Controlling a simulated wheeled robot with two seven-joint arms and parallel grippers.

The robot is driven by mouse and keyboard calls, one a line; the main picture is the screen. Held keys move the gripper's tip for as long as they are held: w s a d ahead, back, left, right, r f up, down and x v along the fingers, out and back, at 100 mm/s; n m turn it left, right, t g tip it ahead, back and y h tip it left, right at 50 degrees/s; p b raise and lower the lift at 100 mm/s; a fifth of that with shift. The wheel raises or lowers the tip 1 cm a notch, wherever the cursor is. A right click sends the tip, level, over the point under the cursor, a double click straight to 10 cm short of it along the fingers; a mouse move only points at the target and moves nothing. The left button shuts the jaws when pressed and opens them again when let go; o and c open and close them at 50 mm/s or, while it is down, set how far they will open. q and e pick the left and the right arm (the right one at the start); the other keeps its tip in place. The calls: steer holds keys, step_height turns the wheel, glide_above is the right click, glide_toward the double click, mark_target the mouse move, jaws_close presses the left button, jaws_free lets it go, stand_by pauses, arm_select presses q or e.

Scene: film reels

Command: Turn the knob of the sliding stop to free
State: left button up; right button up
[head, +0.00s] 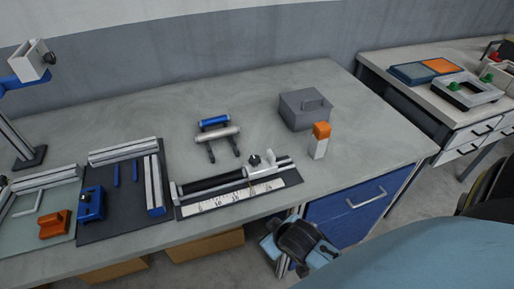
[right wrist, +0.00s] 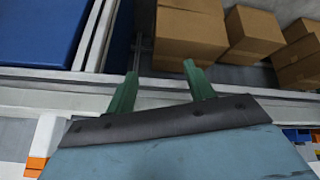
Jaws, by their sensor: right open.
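The sliding stop (head: 268,157) sits on a long metal rail (head: 284,163) with a dark bar, near the front of the bench. Its small black knob (head: 254,160) stands on top; its exact setting is too small to read. A pale ruler strip (head: 235,196) with dark marks lies in front of the rail. My right gripper (right wrist: 160,70) shows in the right wrist view with its two green fingers apart and nothing between them. It is away from the knob, facing the bench front with cardboard boxes beyond. My left gripper is in no view.
Behind the rail lies a blue and silver handled piece (head: 214,128). A grey lidded box (head: 305,109) and an orange-topped white block (head: 320,141) stand to the right. A dark board (head: 120,215) with fixtures lies left. A blue drawer (head: 345,212) is below the bench top.

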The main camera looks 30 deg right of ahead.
step_height(320, 180, up, 10)
steer(key=w+t+p, duration=0.1)
steer(key=w+r+t, duration=1)
steer(key=w+r, duration=0.4)
steer(key=w+a+r+n+g+y, duration=0.4)
steer(key=a+r+n+y, duration=0.5)
steer(key=n+y, duration=0.65)
steer(key=g+h+p, duration=0.1)
steer(key=g+h, duration=0.9)
steer(key=g, duration=0.3)
glide_toward(255, 159)
steer(key=shift+n, duration=0.25)
steer(key=x, duration=0.8)
steer(key=shift+w, duration=0.15)
